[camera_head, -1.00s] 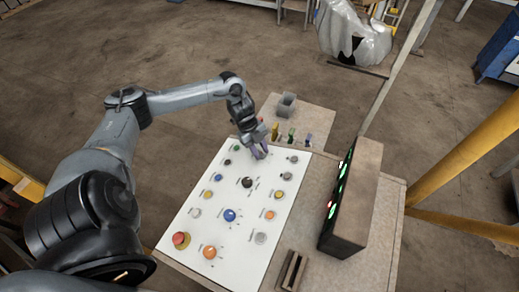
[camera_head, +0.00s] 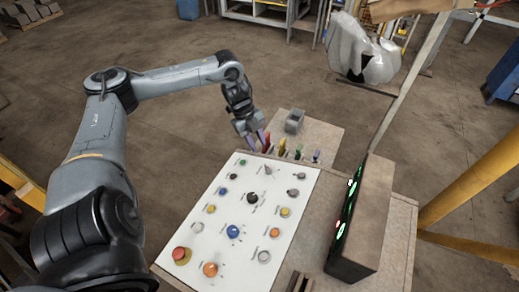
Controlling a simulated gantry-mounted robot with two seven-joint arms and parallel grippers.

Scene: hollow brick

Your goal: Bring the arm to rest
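My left arm comes in from the left and reaches over the far end of the white control panel (camera_head: 205,245). My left gripper (camera_head: 257,146) hangs fingers-down near the panel's far edge, beside a row of small coloured pieces. Its two purplish fingers look apart, with nothing visible between them. A grey lever-like knob (camera_head: 268,170) stands on the panel just below the fingertips, apart from them as far as I can tell. My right gripper is not in view.
The panel carries several knobs and buttons, including a red button (camera_head: 181,254) and a blue one (camera_head: 233,231). A dark box with green lights (camera_head: 357,220) stands at the right. A grey hollow block (camera_head: 294,121) sits behind. A yellow post (camera_head: 485,165) rises further right.

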